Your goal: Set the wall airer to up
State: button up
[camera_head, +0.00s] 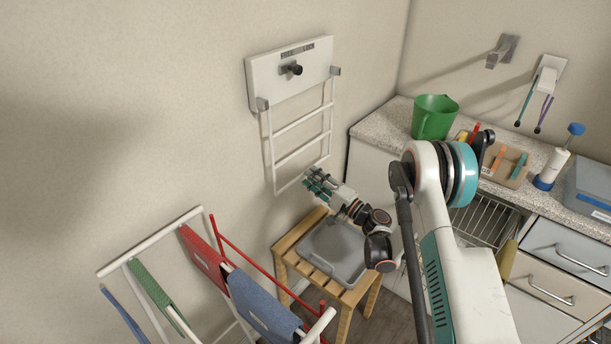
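The wall airer (265,85) is a white panel on the wall with a dark knob (292,69) at its middle. Its white rack (297,122) of several bars hangs down from grey brackets at the panel's sides, close to the wall. My gripper (313,183), with teal and dark fingers, is at the lower right end of the hanging rack, by its bottom bar. It overlaps the bar in this view; I cannot tell whether it touches it. The gripper is too small here to show whether its fingers are apart or closed.
A wooden stool (284,247) with a grey tub (334,252) stands below my gripper. A drying rack (150,240) with cloths is at the lower left. The counter (385,124) on the right holds a green jug (433,117) and a tray (508,166). The wall left of the airer is clear.

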jog(key=shift+b+x, duration=0.45)
jog(key=shift+x, duration=1.45)
grip_shut()
